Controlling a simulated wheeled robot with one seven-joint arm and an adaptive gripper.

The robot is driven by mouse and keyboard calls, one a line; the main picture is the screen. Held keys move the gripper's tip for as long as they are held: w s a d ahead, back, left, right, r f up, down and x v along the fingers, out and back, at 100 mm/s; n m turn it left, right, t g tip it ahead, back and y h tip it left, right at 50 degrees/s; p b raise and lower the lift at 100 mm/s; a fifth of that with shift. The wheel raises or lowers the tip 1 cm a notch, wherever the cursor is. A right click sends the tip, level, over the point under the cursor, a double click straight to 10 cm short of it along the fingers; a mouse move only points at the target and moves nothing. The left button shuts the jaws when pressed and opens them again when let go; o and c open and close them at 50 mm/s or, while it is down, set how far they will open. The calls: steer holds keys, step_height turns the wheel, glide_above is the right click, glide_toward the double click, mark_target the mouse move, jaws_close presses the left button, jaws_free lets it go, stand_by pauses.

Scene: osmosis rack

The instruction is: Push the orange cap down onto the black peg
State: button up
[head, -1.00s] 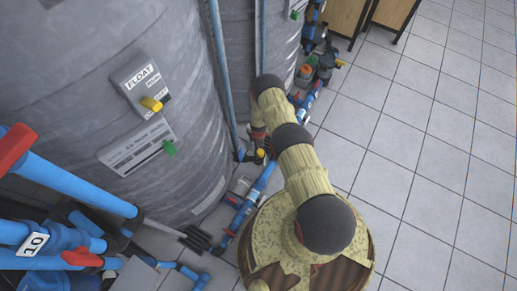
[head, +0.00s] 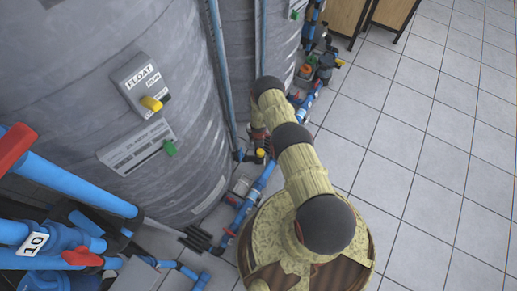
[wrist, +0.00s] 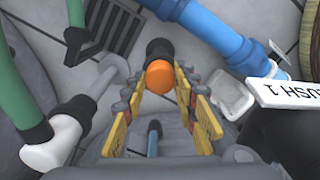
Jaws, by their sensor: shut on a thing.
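In the wrist view, the orange cap (wrist: 158,76) sits between the tips of my gripper (wrist: 161,84), which is shut on it. The yellow finger pads flank the cap on its left and right. A black round part, which looks like the peg (wrist: 159,49), shows directly beyond the cap, in line with it. I cannot tell whether the cap touches the peg or how far it is seated. In the head view, my gripper (head: 259,146) is low beside the grey tank, partly covered by my arm. The cap cannot be made out there.
A blue pipe (wrist: 215,32) runs close on the right in the wrist view, with a white label (wrist: 286,93) below it. The grey tank (head: 100,100) stands left in the head view; open tiled floor (head: 420,130) lies right.

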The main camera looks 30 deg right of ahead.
steer(key=o, duration=0.9)
steer(key=shift+r, duration=6)
